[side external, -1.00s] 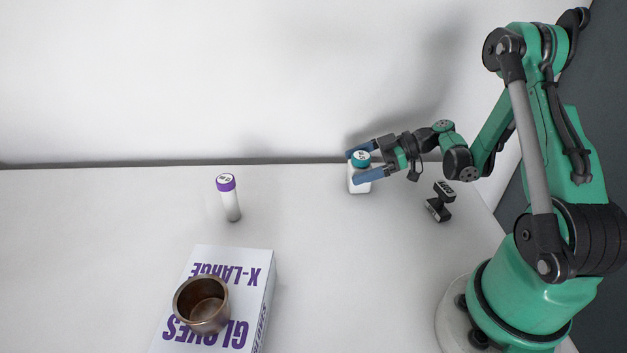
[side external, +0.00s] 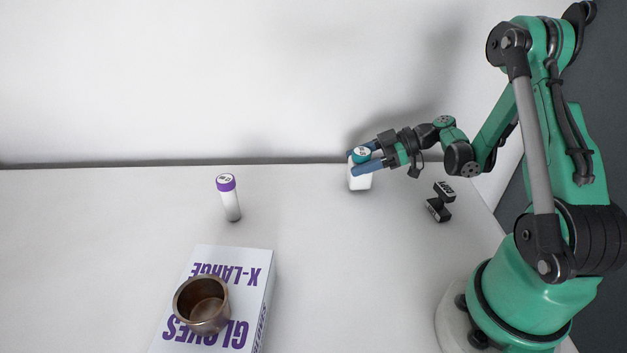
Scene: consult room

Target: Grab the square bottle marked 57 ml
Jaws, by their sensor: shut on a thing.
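A small white square bottle (side external: 360,182) with a teal cap stands near the back edge of the table, right of centre. The marking on its cap is too small to read. My gripper (side external: 364,160) reaches in from the right, with one blue finger on each side of the bottle's upper part. It is shut on the bottle. The far finger is partly hidden behind the cap. I cannot tell whether the bottle's base touches the table.
A white tube with a purple cap (side external: 228,198) stands to the left. A glove box (side external: 255,290) lies at the front with a brown metal cup (side external: 202,305) on it. A small black object (side external: 439,202) is right of the bottle. The table between is clear.

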